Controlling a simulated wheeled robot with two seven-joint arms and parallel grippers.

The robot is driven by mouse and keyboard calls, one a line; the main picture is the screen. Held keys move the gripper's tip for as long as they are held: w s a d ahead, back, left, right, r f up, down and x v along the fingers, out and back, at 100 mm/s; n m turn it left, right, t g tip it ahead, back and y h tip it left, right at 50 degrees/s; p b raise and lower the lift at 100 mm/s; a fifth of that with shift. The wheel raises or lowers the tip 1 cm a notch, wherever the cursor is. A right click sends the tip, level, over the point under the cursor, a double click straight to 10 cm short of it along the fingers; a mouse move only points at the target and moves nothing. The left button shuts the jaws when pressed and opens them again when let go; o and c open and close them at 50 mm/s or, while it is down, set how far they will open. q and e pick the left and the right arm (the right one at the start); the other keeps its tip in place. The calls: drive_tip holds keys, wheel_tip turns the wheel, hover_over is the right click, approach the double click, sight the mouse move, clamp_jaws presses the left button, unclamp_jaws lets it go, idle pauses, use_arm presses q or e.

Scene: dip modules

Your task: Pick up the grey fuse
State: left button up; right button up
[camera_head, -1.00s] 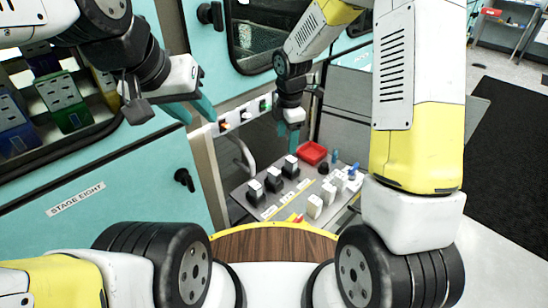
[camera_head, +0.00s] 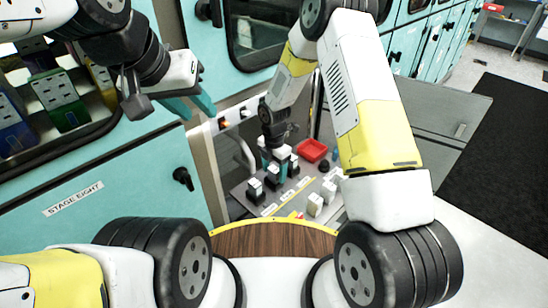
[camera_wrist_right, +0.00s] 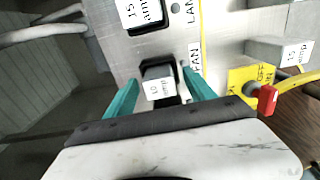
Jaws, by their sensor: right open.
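The grey fuse (camera_wrist_right: 157,73), with a white label reading 10, stands in a black socket on the metal panel in the right wrist view. My right gripper (camera_wrist_right: 161,92) is open, its teal fingers on either side of this fuse with gaps visible. In the head view my right gripper (camera_head: 277,160) is low over the row of dark-based fuses (camera_head: 272,179) and partly hides them. My left gripper (camera_head: 197,107) is open and empty, in front of the teal cabinet at the left.
A 15 amp fuse (camera_wrist_right: 143,14) stands beside the grey fuse, and another 15 amp block (camera_wrist_right: 280,52) is across the yellow line. A red switch (camera_wrist_right: 267,98) is close to the right finger. A red tray (camera_head: 312,150) lies at the panel's back.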

drive_tip(key=shift+f, duration=0.15)
drive_tip(key=c, duration=1.4)
